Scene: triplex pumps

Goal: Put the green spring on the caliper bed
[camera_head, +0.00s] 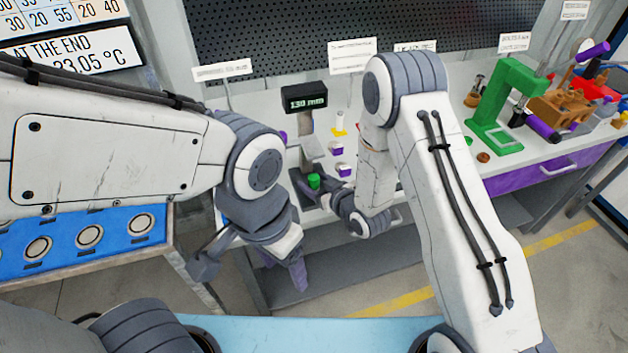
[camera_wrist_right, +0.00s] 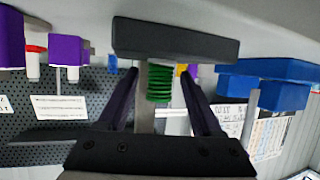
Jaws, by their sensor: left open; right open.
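The green spring (camera_head: 314,181) stands upright on the dark caliper bed (camera_head: 301,185), below the caliper's black display (camera_head: 304,97), which reads 130 mm. The wrist view is upside down; in it the spring (camera_wrist_right: 160,82) meets the dark bed (camera_wrist_right: 175,40). My right gripper (camera_head: 322,186) is at the bed, partly hidden by its own wrist. In the wrist view the right gripper (camera_wrist_right: 162,85) has its purple fingers apart on either side of the spring, with gaps visible. My left gripper (camera_head: 297,274) is open and empty, lower down in front of the bench.
A green press (camera_head: 508,105) and brown blocks (camera_head: 560,105) stand on the bench's right side. Small purple and white parts (camera_head: 337,148) sit just right of the caliper. A blue tray (camera_head: 70,240) with round parts lies at the left.

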